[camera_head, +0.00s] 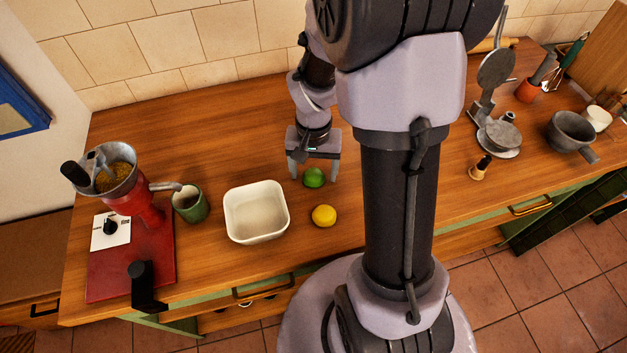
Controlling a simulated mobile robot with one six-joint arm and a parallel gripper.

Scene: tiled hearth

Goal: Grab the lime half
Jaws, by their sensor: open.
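The lime half (314,177) is a small green piece on the wooden counter, behind a yellow lemon (324,216). My gripper (312,175) points down at the lime half, with one finger to its left and the other to its right. The jaws are open. I cannot tell whether either finger touches the lime half. Its top edge is close under the gripper body, and its cut face is not clearly visible.
A white square bowl (232,222) stands left of the lemon. Further left are a green mug (192,204) and a red grinder (140,205). A metal press (496,100) and a grey mortar (570,132) stand at the right. The counter (240,125) behind the bowl is clear.

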